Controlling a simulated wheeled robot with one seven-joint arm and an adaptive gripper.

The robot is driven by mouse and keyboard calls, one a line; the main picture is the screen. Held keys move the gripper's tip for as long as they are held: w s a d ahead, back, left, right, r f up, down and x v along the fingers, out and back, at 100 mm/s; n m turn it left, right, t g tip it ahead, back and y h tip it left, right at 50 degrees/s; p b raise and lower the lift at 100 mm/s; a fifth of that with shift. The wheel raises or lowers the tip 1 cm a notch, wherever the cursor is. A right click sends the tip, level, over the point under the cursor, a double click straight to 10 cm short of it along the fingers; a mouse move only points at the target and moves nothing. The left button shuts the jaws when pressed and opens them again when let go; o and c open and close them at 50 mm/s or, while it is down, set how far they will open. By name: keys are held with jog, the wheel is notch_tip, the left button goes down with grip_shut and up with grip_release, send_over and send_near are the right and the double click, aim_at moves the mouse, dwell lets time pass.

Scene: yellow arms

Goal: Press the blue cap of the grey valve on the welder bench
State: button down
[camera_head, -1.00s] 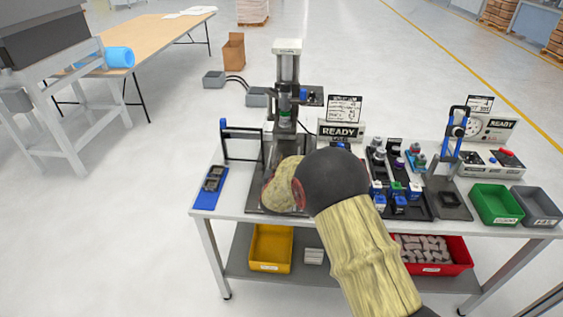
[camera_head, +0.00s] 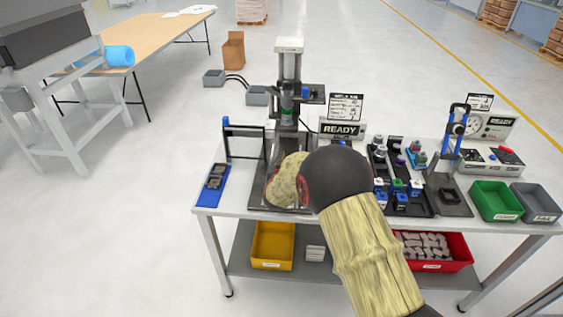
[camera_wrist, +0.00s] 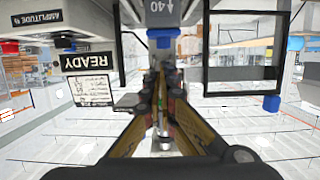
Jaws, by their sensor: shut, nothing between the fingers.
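In the wrist view, which is upside down, a grey block marked 40 with an arrow (camera_wrist: 160,12) shows at the top. A blue cap (camera_wrist: 163,39) adjoins it; I take these as the grey valve and its cap. My gripper (camera_wrist: 160,80) is shut and empty, its fingers converging close to the cap. I cannot tell whether they touch it. In the head view, my padded arm hides the gripper and the valve at the foot of the tall welder (camera_head: 288,88).
A black frame (camera_wrist: 208,48) stands beside the cap. The READY box (camera_head: 341,130) is right of the welder. A rack of several small valves (camera_head: 408,204), a green bin (camera_head: 494,203) and a grey bin (camera_head: 537,205) lie further right. A blue pad (camera_head: 209,199) is at the left.

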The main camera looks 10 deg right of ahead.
jog(key=r+p+v, duration=0.1)
jog(key=r+v, duration=0.1)
jog(key=v, duration=0.8)
jog(key=shift+w+r, duration=0.1)
